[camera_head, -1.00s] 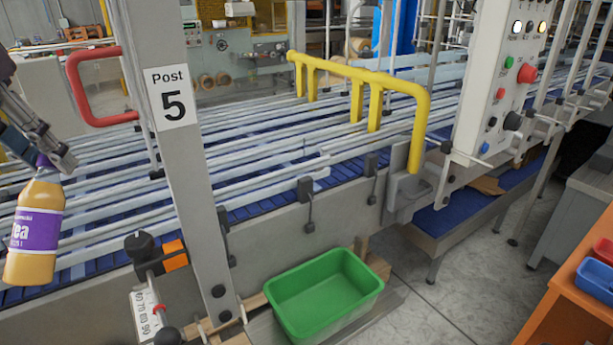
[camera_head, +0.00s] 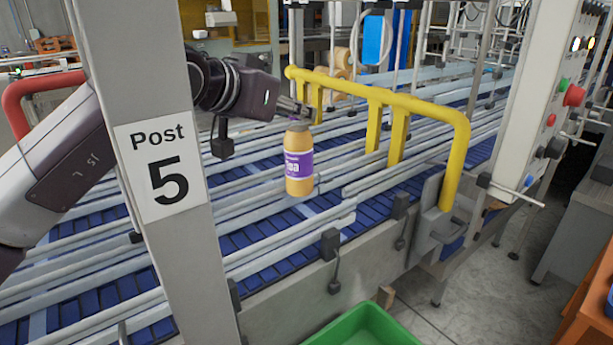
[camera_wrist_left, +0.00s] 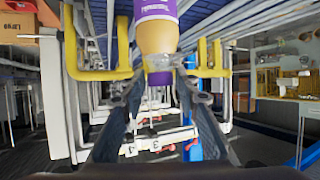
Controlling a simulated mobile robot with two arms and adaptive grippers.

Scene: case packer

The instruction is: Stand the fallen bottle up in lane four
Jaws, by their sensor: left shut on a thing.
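The bottle (camera_head: 299,172), tan with a purple label, hangs nearly upright from my left gripper (camera_head: 296,112), which is shut around its neck just below the purple cap. It is over the conveyor lanes (camera_head: 250,236), right of the post marked 5. I cannot tell whether its base touches a lane or is above it. In the left wrist view the fingers of my left gripper (camera_wrist_left: 160,82) close on the neck of the bottle (camera_wrist_left: 157,35) from both sides. My right gripper is not in view.
The Post 5 column (camera_head: 165,170) stands in front of my left arm. A yellow guard rail (camera_head: 400,100) stands just right of the bottle. A control panel (camera_head: 540,90) is farther right. A green bin (camera_head: 365,328) sits below the conveyor's front edge.

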